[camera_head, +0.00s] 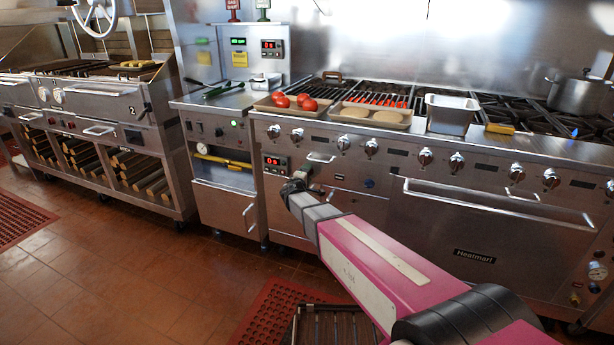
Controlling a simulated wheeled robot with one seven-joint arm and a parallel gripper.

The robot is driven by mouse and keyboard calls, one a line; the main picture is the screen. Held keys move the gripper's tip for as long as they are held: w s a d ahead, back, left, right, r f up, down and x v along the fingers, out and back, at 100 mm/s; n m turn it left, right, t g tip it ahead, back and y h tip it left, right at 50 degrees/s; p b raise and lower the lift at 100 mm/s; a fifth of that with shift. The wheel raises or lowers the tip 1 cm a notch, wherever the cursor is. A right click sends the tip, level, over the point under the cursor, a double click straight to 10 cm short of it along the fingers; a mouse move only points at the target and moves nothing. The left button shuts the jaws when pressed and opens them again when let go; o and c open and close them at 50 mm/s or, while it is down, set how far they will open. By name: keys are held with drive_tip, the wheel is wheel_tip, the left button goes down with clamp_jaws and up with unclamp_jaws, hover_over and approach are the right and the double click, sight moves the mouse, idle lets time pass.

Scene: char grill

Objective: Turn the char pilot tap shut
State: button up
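My gripper (296,182) is at the front panel of the char section, left of the middle of the picture. It is small and dark here, seen from behind along my pink arm, and its fingers cannot be made out clearly. The char section (378,99) has grates with a red-orange glow. Its front panel carries a red digital display (276,163) just left of and above my gripper, and a small bar handle (321,158) just right of and above it. I cannot single out the pilot tap; my gripper and wrist cover part of this panel. Contact cannot be told.
Trays of tomatoes (291,102) and pale patties (370,115) stand on the front ledge above a row of knobs (371,148). A long oven handle (500,200) projects at right. A yellow pipe (224,161) crosses the left cabinet. Open tiled floor (140,255) lies at lower left.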

drive_tip(key=v, duration=1)
drive_tip(key=shift+s, duration=0.4)
drive_tip(key=s+d+f+m+g+h, duration=0.15)
drive_tip(key=s+d+m+g, duration=0.3)
drive_tip(key=d, duration=0.55)
drive_tip(key=s+d+f+m+g+h, duration=0.1)
drive_tip(key=s+d+f+m+g, duration=0.3)
drive_tip(key=d, duration=0.6)
drive_tip(key=s+d+f+m+g+y, duration=0.1)
drive_tip(key=s+d+m+g+y, duration=0.1)
drive_tip(key=s, duration=0.5)
drive_tip(key=s+d+f+m+g+y, duration=0.1)
drive_tip(key=s+d+m+g+y, duration=0.2)
drive_tip(key=s+g+y, duration=0.3)
drive_tip(key=s+d, duration=0.1)
drive_tip(key=s, duration=0.1)
drive_tip(key=shift+s+d+f+y, duration=0.15)
drive_tip(key=shift+s+d+y, duration=0.15)
drive_tip(key=shift+y, duration=0.05)
drive_tip(key=shift+g, duration=0.25)
